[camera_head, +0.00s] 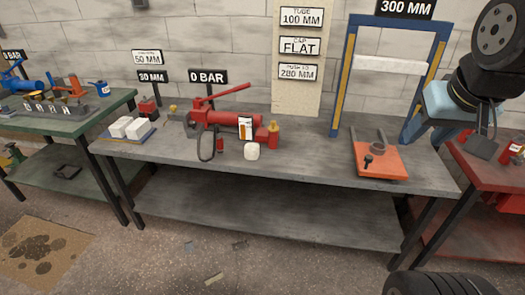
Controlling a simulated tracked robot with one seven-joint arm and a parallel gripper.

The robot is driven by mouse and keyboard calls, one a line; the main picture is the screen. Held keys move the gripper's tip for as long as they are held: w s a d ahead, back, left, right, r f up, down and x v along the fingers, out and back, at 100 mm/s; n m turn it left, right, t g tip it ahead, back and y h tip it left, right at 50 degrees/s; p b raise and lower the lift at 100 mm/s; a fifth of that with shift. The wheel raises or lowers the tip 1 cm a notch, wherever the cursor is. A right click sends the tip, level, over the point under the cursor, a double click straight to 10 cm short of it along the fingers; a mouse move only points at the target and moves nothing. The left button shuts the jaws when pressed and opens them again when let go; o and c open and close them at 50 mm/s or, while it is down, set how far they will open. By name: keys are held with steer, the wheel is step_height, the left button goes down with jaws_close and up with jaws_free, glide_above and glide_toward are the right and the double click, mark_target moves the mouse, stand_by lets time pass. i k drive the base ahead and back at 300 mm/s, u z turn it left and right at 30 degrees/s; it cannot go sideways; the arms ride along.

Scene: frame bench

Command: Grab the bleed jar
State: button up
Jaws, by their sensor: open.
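The grey bench (300,172) in the middle carries a red hand pump (225,118). At the pump's right end stand a small white round container (252,151), a white-and-amber upright item (245,128) and a small red item with a yellow top (273,134). Which of these is the bleed jar I cannot tell for sure; the white container looks most jar-like. My gripper (482,146) is open at the right edge, far to the right of these items and apart from them. Its fingers show only as small dark shapes.
A blue press frame (341,75) stands at the bench's right, with an orange plate (380,158) before it. White blocks (130,127) lie on a blue tray at the left. A green bench (90,118) and a red bench (478,176) flank it. The bench's front middle is clear.

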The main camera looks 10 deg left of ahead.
mark_target(252, 152)
steer(key=u, duration=0.1)
steer(key=i, duration=0.95)
steer(key=z, duration=0.1)
